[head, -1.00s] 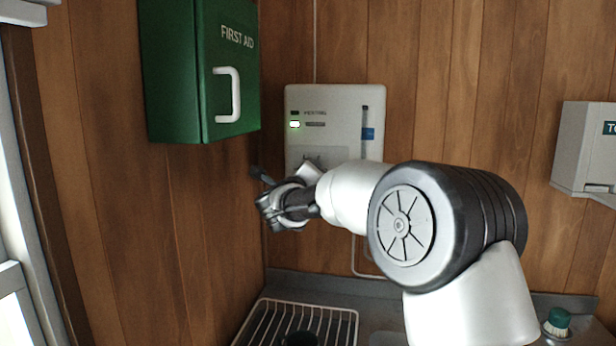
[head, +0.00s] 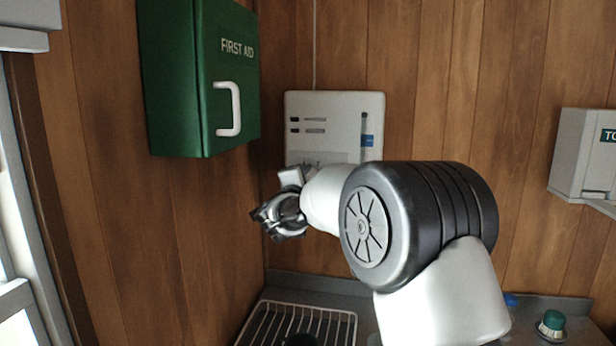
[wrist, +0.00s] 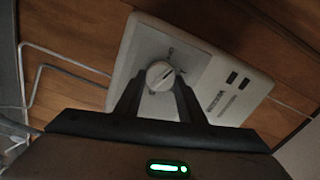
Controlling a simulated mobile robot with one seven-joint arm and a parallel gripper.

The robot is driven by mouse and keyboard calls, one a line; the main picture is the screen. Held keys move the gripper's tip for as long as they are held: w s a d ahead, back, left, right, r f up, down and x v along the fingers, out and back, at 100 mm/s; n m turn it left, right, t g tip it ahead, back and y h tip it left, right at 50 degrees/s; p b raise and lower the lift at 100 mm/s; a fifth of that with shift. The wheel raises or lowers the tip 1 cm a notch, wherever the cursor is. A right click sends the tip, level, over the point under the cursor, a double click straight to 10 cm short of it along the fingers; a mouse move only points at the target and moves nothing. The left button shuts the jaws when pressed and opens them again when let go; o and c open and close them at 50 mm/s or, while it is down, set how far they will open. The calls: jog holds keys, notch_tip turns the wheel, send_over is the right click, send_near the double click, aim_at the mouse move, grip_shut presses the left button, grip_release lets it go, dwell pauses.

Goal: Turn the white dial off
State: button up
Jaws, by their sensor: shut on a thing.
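The white dial (wrist: 160,75) is a round knob with a dark pointer mark, on the lower part of the pale wall unit (wrist: 220,88). In the wrist view my gripper (wrist: 158,84) has its two dark fingers on either side of the dial, shut on it. In the head view the wall unit (head: 335,110) hangs on the wood wall, and my arm hides the dial. My gripper (head: 275,222) shows there below and left of the unit. Both small indicator windows on the unit look dark.
A green first aid cabinet (head: 200,75) with a white handle juts out at the upper left, close to my gripper. A wire rack (head: 300,318) stands below. A pale dispenser (head: 585,150) is on the right wall, and a green-capped bottle (head: 553,321) stands at the lower right.

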jog(key=n+p, duration=0.1)
jog(key=n, duration=0.3)
jog(key=shift+r+p, duration=0.1)
jog(key=shift+p, duration=0.3)
dwell(0.4)
jog(key=o, duration=1)
jog(key=shift+o, duration=0.2)
jog(key=s+a+b, duration=0.3)
jog(key=s, duration=1.4)
jog(key=shift+a, duration=0.15)
